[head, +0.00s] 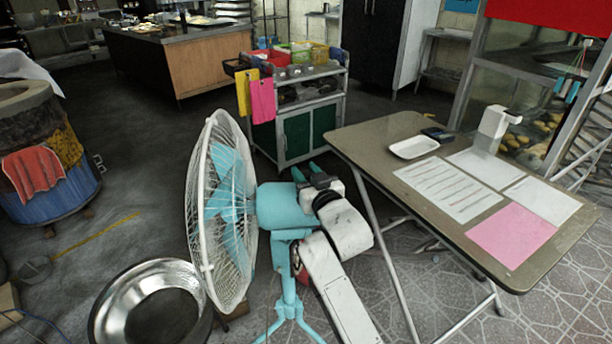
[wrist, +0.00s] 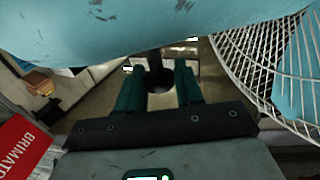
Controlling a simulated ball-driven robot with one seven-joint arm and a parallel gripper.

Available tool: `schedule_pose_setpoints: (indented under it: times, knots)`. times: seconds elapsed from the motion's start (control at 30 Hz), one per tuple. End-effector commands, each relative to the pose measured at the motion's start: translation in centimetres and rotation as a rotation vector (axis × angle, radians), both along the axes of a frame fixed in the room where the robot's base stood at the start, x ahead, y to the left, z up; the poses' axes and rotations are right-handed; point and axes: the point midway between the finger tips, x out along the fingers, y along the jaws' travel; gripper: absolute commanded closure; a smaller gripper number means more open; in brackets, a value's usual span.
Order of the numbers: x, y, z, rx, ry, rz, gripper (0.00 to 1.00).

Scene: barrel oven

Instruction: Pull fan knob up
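The fan (head: 225,210) is light blue with a white wire cage and stands in the middle of the head view. Its blue motor housing (head: 283,207) points right, toward my arm. In the wrist view the housing (wrist: 150,25) fills the top, and a dark knob (wrist: 158,82) with a short stem shows below it. My gripper (head: 308,172) is at the rear top of the housing. In the wrist view its two dark teal fingers stand apart, one on each side of the knob. Whether they touch it cannot be told. The knob is hidden in the head view.
A grey-brown table (head: 375,140) with papers and a white tray (head: 414,147) stands close on the right. A metal bowl (head: 150,305) lies at the lower left. A green cart (head: 300,125) stands behind the fan. The cage (wrist: 265,65) is near my right finger in the wrist view.

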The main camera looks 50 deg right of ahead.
Motion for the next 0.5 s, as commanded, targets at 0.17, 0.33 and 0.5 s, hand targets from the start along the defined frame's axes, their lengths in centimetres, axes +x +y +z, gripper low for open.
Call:
schedule_pose_setpoints:
  times: [0.17, 0.33, 0.5]
  knots:
    - [-0.02, -0.04, -0.05, 0.001, 0.002, -0.001, 0.47]
    - [-0.01, -0.03, -0.15, 0.002, 0.004, -0.001, 0.44]
    - [-0.34, 0.14, -0.24, 0.002, 0.005, 0.0, 0.44]
